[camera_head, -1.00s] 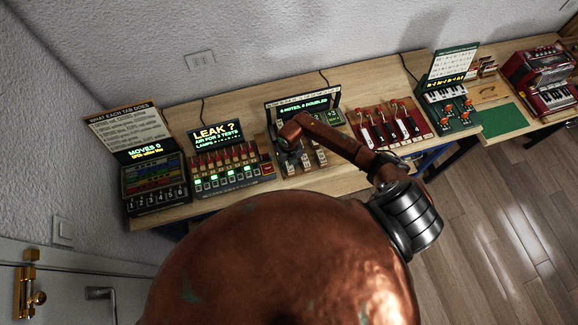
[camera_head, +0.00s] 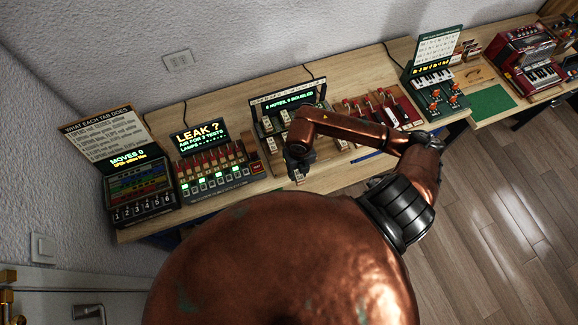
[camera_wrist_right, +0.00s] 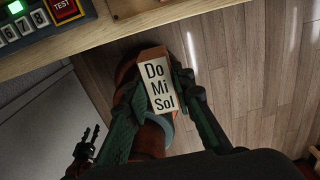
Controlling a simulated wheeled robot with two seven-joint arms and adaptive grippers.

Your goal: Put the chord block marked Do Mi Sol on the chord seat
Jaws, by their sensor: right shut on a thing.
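The chord block marked Do Mi Sol (camera_wrist_right: 158,88) is held in my right gripper (camera_wrist_right: 157,78), with its cream lettered face toward the right wrist camera. The fingers press on its two sides. In that view the floor lies behind the block, and the table edge is beyond it. In the head view my right gripper (camera_head: 298,163) is at the front of the middle station (camera_head: 262,125), which has a lit screen. I cannot make out which part there is the chord seat. Dark fingers, probably my left gripper (camera_wrist_right: 86,146), show at lower left in the right wrist view; their opening is unclear.
The LEAK panel (camera_head: 215,170) and a tab panel (camera_head: 140,190) stand left of the middle station. A red lever board (camera_head: 385,110) and a green keyboard station (camera_head: 435,85) stand to its right. My copper arm covers part of the middle station.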

